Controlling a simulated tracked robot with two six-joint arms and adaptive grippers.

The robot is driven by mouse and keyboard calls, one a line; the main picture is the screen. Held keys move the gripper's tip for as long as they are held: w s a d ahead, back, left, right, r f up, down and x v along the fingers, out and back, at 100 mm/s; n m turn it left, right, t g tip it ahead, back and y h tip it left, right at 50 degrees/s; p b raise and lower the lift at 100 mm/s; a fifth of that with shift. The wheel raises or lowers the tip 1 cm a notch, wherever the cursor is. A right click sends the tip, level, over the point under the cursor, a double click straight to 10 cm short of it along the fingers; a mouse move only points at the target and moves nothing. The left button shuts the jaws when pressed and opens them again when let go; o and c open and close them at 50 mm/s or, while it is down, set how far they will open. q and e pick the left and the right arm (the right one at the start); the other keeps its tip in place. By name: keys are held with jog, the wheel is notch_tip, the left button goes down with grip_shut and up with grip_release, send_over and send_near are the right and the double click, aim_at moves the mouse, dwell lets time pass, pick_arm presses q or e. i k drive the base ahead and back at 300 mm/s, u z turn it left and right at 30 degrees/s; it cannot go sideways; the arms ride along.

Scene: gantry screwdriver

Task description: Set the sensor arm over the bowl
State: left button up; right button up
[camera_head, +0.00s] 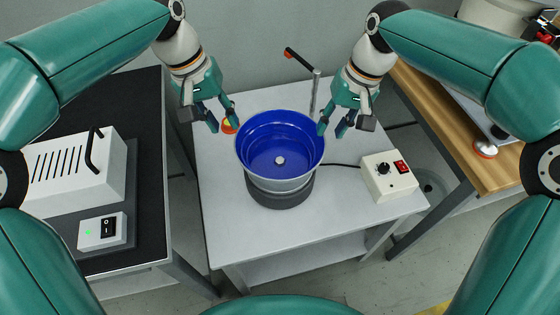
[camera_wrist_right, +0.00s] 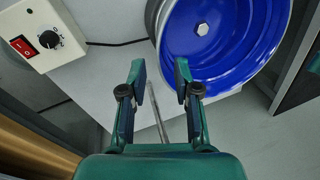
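The blue bowl (camera_head: 280,140) sits on a dark round base on the grey table; its inside also shows in the right wrist view (camera_wrist_right: 225,45). Behind its right side stands a thin metal post (camera_head: 315,92). The black sensor arm (camera_head: 301,60) with an orange end (camera_head: 288,53) reaches from the post top back and left, away from the bowl. My left gripper (camera_head: 222,117) is open at the bowl's back left. My right gripper (camera_head: 332,127) is open and empty at its right rim; it also shows in the right wrist view (camera_wrist_right: 160,85), with the post (camera_wrist_right: 158,118) beyond its fingers.
A control box (camera_head: 390,176) with a knob and red switch stands on the table's right. A dark bench (camera_head: 150,195) with a white machine is left; a wooden bench (camera_head: 450,130) is right.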

aim_at(289, 52)
jog(key=k, duration=1)
